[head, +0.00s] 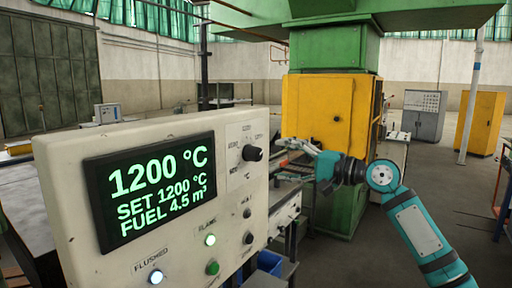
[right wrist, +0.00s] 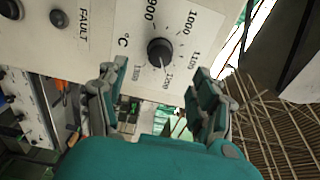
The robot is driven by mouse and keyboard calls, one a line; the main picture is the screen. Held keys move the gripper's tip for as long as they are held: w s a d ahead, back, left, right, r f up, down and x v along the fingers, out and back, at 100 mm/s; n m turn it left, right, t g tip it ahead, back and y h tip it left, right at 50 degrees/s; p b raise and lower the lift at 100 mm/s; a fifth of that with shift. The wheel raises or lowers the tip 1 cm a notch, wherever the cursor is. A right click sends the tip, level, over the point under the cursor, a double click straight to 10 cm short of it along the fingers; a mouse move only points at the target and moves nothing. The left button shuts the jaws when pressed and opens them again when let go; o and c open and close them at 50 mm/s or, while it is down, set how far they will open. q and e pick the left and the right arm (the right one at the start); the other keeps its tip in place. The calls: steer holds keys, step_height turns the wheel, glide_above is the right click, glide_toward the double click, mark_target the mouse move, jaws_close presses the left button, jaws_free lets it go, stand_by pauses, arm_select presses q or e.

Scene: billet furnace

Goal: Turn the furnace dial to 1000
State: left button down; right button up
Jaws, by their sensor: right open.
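The furnace dial (head: 252,153) is a small black knob on the upper right of the cream control panel (head: 70,165). In the right wrist view the dial (right wrist: 160,51) has a scale marked 900, 1000, 1100, 1200 and more. Its white pointer line is toward 1200. The display (head: 150,190) reads 1200 °C, SET 1200 °C and FUEL 4.5 m³. My right gripper (head: 284,155) is open and empty, just in front of the dial and apart from it. In the right wrist view its fingers (right wrist: 156,76) are spread to either side, below the dial. My left gripper is out of view.
Lit buttons (head: 210,240) and small knobs (head: 249,238) sit lower on the panel. A yellow and green furnace housing (head: 330,110) stands behind. A blue bin (head: 268,262) is under the bench. Open floor lies to the right, with grey and yellow cabinets (head: 482,122) far back.

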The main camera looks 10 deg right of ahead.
mark_target(259, 154)
steer(key=p+x, duration=0.2)
steer(key=x, duration=0.6)
steer(key=shift+p, duration=0.4)
steer(key=shift+w+a, duration=0.3)
steer(key=shift+w, duration=0.05)
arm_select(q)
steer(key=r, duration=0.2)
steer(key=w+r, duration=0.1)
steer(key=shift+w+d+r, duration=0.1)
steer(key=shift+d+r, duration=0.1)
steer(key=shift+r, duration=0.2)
arm_select(e)
steer(key=shift+f, duration=0.1)
steer(key=c, duration=1.2)
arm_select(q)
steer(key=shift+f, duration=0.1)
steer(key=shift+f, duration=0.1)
